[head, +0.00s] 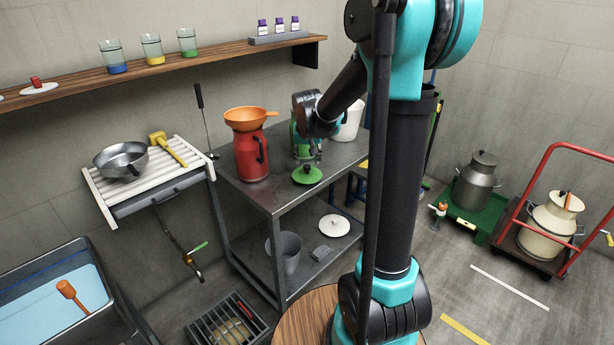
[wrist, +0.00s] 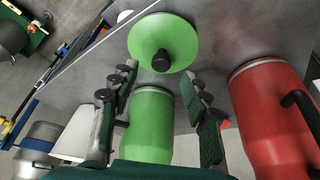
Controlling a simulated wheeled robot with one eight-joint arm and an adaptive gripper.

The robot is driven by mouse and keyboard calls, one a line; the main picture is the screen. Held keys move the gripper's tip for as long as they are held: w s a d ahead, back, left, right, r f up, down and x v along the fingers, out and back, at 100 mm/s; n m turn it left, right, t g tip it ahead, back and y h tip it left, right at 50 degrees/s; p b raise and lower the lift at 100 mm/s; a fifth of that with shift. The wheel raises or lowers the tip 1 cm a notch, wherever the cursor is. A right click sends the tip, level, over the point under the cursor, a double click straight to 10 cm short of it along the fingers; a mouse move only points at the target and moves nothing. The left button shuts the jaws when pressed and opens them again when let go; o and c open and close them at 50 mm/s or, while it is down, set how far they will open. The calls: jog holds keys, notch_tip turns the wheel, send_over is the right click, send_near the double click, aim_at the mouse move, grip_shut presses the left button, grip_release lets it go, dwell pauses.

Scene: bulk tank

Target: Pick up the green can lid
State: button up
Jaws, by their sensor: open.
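The green can lid (head: 307,174) is a round disc with a dark knob, near the front edge of the metal table's top. In the wrist view the lid (wrist: 170,30) is just beyond my fingertips, its black knob near the gap between them. My gripper (head: 310,157) is open and empty above and behind the lid. In the wrist view my gripper (wrist: 158,78) has a finger on each side, and neither appears to touch the lid. The green can (wrist: 150,125) shows between the fingers; in the head view my gripper partly hides it.
A red can (head: 250,153) with an orange funnel (head: 246,118) stands left of the lid; the red can (wrist: 270,110) is close right in the wrist view. A white bucket (head: 349,122) stands behind. The table's lower shelf holds a white lid (head: 334,225) and a grey bucket (head: 287,254).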

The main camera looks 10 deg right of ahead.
aim_at(307, 166)
jog(key=shift+x, duration=2.8)
grip_shut()
